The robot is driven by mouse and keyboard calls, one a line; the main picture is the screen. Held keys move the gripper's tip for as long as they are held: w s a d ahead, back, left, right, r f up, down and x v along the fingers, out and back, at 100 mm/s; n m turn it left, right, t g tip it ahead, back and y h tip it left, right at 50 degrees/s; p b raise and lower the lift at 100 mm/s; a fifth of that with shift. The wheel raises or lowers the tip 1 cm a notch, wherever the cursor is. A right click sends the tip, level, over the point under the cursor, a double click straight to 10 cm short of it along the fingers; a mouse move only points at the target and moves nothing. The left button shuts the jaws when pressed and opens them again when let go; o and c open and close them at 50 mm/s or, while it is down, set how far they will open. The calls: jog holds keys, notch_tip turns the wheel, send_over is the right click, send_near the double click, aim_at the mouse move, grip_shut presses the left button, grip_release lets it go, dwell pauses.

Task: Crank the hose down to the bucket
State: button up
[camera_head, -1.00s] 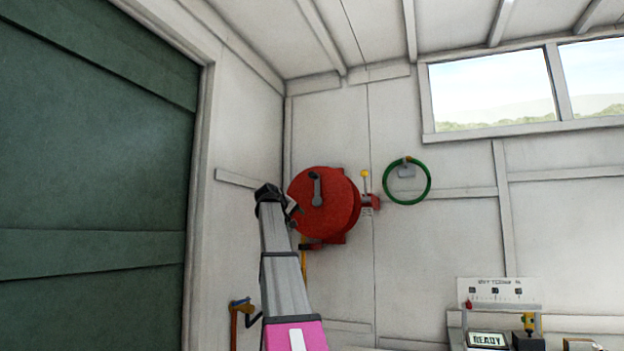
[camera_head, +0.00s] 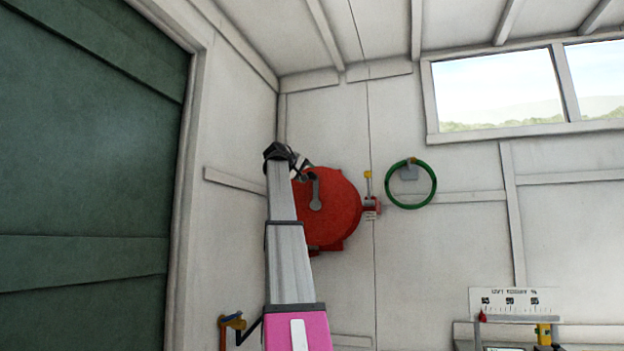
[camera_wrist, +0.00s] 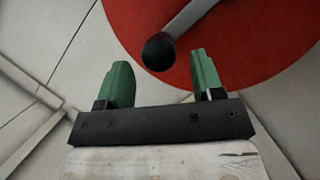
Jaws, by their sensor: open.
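A round red reel (camera_head: 335,215) is fixed to the back wall near the corner. Its grey crank (camera_head: 315,190) points up, with a black knob at its end. My gripper (camera_head: 302,168) is at the reel's upper left edge. In the wrist view my gripper (camera_wrist: 160,62) is open, its two green fingers apart. The black knob (camera_wrist: 158,52) shows between and just beyond the fingertips; I cannot tell whether they touch it. The red reel face (camera_wrist: 240,45) lies behind. The hose cannot be made out; my arm covers the reel's lower left. No bucket is in view.
A small red bracket with a yellow-tipped lever (camera_head: 369,190) is right of the reel. A green ring (camera_head: 411,184) hangs farther right. A green door (camera_head: 80,180) fills the left. A bench edge (camera_head: 540,330) is at lower right.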

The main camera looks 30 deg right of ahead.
aim_at(317, 180)
jog(key=shift+x, duration=2.45)
grip_shut()
